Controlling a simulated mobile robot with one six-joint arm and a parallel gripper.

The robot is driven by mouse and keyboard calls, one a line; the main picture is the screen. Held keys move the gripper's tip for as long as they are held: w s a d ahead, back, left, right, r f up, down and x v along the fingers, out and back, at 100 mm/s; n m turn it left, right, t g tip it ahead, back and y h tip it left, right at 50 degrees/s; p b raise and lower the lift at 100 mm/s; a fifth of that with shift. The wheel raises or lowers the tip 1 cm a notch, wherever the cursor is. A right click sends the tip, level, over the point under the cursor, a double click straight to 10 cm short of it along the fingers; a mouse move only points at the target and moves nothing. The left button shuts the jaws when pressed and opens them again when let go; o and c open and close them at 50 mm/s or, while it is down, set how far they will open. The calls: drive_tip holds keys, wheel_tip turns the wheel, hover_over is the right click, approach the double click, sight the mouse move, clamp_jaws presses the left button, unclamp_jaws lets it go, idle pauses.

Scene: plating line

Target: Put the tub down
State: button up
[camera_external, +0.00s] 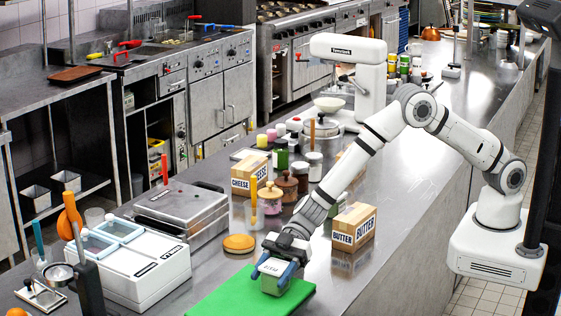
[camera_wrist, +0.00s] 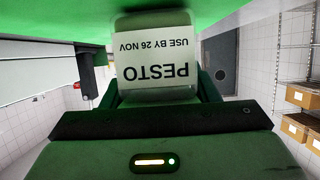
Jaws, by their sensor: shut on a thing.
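A tub with a white label (camera_external: 272,267) is held between the blue fingers of my gripper (camera_external: 280,270) at the green board (camera_external: 225,295). In the wrist view the tub (camera_wrist: 157,70) fills the upper middle, and its label reads "PESTO, USE BY 26 NOV", upside down. My gripper is shut on the tub. The tub is over the green board's middle to right part. I cannot tell if its base touches the board. The board also shows as a green band in the wrist view (camera_wrist: 60,25).
A butter box (camera_external: 354,227) stands to the right behind my gripper. A round wooden lid (camera_external: 239,243) lies behind the board. A white container unit (camera_external: 135,265) stands at left, with a grey metal press (camera_external: 180,212) behind it. The board's left part is bare.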

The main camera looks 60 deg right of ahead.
drive_tip(key=o, duration=0.6)
drive_tip(key=shift+f, duration=0.15)
drive_tip(key=o, duration=0.5)
drive_tip(key=shift+d+r, duration=0.1)
drive_tip(key=shift+r, duration=0.2)
drive_tip(key=b+v, duration=0.1)
drive_tip(key=v, duration=1)
drive_tip(key=shift+d+b, duration=0.4)
drive_tip(key=shift+d, duration=0.05)
drive_tip(key=shift+r, duration=0.15)
